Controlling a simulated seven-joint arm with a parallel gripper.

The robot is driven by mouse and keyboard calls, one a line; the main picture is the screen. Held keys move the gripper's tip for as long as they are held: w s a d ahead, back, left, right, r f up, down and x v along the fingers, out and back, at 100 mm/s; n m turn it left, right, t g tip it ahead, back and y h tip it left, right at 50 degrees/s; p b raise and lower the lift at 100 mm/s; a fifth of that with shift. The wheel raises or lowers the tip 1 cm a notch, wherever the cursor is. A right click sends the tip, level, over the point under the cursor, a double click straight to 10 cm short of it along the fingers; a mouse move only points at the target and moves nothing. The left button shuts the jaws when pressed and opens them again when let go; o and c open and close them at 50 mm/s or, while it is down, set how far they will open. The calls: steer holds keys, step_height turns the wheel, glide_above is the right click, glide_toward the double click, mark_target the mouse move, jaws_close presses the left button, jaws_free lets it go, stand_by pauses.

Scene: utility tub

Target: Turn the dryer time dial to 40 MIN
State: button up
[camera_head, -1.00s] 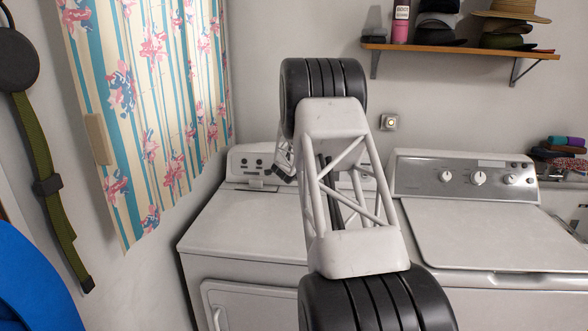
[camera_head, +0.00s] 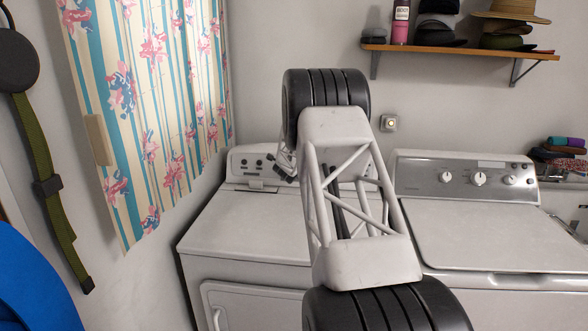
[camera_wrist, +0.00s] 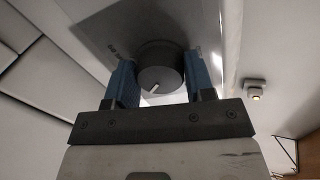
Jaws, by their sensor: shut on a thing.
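The dryer time dial (camera_wrist: 160,62) is a dark grey round knob with a short white pointer mark, seen in the wrist view. My gripper (camera_wrist: 161,80) has its blue-padded fingers on either side of the dial and is shut on it. Small printed lettering shows on the panel left of the dial, too blurred to read surely. In the head view, the white dryer (camera_head: 240,225) stands at the left, and my gripper (camera_head: 284,168) is at its back control panel. My arm hides the dial there.
A white washer (camera_head: 490,235) with a grey panel stands to the right. A patterned curtain (camera_head: 150,110) hangs at left. A shelf (camera_head: 460,50) with hats is on the wall above.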

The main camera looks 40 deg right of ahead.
stand_by(0.3)
steer(key=o, duration=0.9)
steer(key=shift+s+a, duration=0.1)
steer(key=shift+a, duration=0.05)
steer(key=shift+v, duration=3.75)
